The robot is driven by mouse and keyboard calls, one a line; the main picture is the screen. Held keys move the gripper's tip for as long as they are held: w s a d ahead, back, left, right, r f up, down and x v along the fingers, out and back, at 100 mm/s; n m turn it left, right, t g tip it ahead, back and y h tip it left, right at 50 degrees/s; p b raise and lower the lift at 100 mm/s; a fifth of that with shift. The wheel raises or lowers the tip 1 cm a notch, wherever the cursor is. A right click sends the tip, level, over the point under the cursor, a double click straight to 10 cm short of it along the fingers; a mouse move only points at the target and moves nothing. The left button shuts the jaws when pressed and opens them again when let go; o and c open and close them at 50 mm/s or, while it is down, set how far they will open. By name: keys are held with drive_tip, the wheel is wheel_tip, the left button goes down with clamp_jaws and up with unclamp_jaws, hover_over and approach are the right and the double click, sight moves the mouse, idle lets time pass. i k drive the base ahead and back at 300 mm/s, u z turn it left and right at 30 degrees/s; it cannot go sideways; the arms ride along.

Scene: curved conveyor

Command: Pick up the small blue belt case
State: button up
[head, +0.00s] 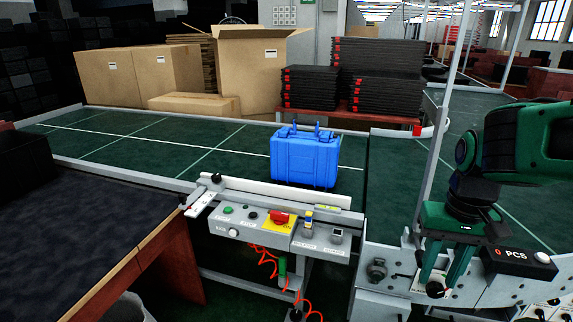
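The small blue belt case (305,158) stands upright on the green conveyor belt (225,165), near its front edge, in the middle of the head view. Its handle and latches are on top. My green gripper (444,280) points down at the lower right, to the right of the case and well apart from it. Its two fingers are spread with a gap between them, and I see nothing held in it.
A control box (275,228) with buttons and a white guide rail (270,192) stand in front of the case. Cardboard boxes (250,75) and stacked black trays (375,80) are behind the belt. A dark table (85,225) is at left. The belt left of the case is clear.

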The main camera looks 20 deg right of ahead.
sight(302, 158)
drive_tip(key=u, duration=0.1)
drive_tip(key=i, duration=1)
drive_tip(key=z, duration=0.1)
